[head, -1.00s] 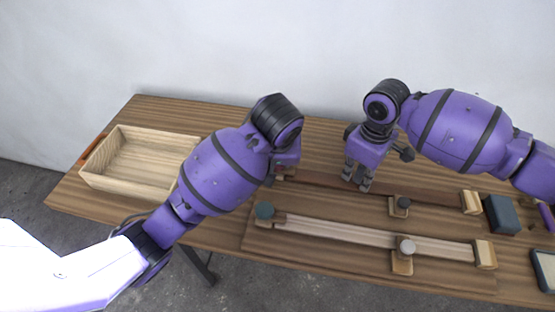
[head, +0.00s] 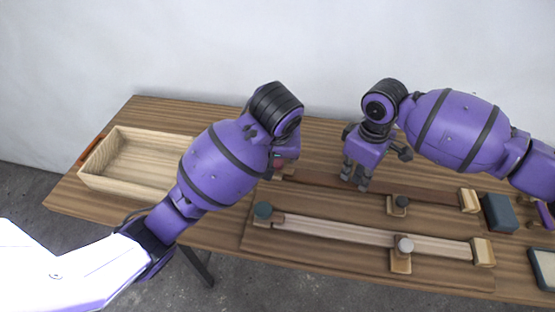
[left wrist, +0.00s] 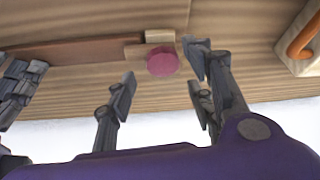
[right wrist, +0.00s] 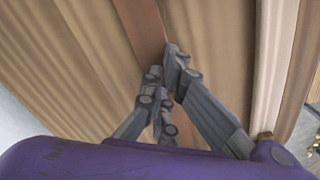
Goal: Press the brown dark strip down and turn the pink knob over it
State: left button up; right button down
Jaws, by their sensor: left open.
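The dark brown strip (head: 425,194) lies along the back of the board, its left end low beside a wooden block. It also shows in the left wrist view (left wrist: 70,51) and runs under my right gripper in the right wrist view (right wrist: 143,30). The pink knob (left wrist: 162,62) sits on a wooden block at the strip's end; in the head view (head: 279,162) my left arm partly covers it. My left gripper (left wrist: 160,85) is open, its fingers apart on either side of the knob in the picture. My right gripper (head: 354,184) has its fingertips together, pointing down at the strip.
A wooden tray (head: 135,190) stands at the left. A dark blue block (head: 500,213) stands at the right.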

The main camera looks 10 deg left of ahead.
pick_arm(q)
jog(key=shift+w+r, duration=0.1)
jog(key=shift+r, duration=2.3)
jog(key=shift+r, duration=0.1)
jog(key=shift+r+p, duration=0.95)
jog(key=shift+r, duration=1.55)
pick_arm(e)
jog(key=shift+r, duration=1.65)
pick_arm(q)
notch_tip(320, 180, up, 6)
jog(key=t+p, duration=0.1)
jog(key=p, duration=0.1)
send_over(278, 164)
jog(key=shift+w+a+f, duration=0.1)
jog(key=shift+w+f, duration=0.1)
jog(key=shift+w, duration=0.1)
pick_arm(e)
jog(key=shift+r, duration=1.85)
jog(key=shift+r, duration=0.1)
pick_arm(q)
jog(key=shift+t, duration=0.5)
notch_tip(278, 164, up, 4)
jog(key=shift+r+p, duration=0.25)
jog(key=shift+p, duration=0.35)
pick_arm(e)
notch_tip(278, 164, up, 5)
jog(key=shift+f, duration=0.1)
